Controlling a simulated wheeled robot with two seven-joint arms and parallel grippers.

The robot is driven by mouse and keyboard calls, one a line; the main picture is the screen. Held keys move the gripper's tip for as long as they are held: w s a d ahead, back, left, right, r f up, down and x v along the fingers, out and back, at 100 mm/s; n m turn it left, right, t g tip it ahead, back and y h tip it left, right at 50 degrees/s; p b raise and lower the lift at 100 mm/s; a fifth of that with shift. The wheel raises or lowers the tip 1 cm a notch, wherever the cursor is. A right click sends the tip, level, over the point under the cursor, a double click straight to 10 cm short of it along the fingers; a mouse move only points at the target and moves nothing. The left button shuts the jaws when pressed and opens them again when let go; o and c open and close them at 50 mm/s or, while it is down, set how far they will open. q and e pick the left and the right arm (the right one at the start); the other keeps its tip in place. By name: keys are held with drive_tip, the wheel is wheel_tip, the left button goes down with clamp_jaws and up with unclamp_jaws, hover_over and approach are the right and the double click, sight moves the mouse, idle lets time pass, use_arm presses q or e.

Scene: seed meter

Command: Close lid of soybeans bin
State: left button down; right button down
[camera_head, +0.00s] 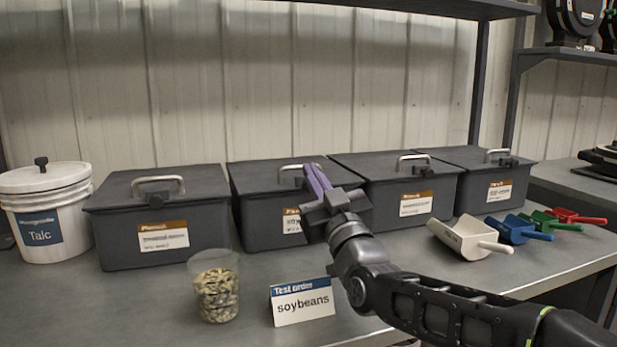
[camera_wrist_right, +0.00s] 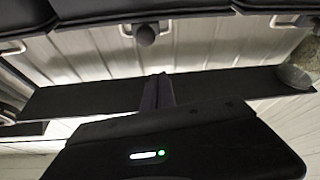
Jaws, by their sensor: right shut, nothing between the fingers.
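Four dark grey lidded bins stand in a row on the bench in the head view: the far-left bin (camera_head: 125,238), the second bin (camera_head: 255,218), the third bin (camera_head: 382,205) and the far-right bin (camera_head: 475,194). All four lids look down. My left gripper is out of view.
A "soybeans" test order card (camera_head: 303,302) stands at the bench front beside a clear cup of seeds (camera_head: 216,290). A white Talc bucket (camera_head: 48,210) is at far left. White (camera_head: 468,238), blue (camera_head: 518,229), green (camera_head: 550,221) and red (camera_head: 576,216) scoops lie at right.

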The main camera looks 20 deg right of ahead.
drive_tip(key=v, duration=0.7)
drive_tip(key=shift+d+f, duration=0.25)
drive_tip(key=shift+f, duration=0.2)
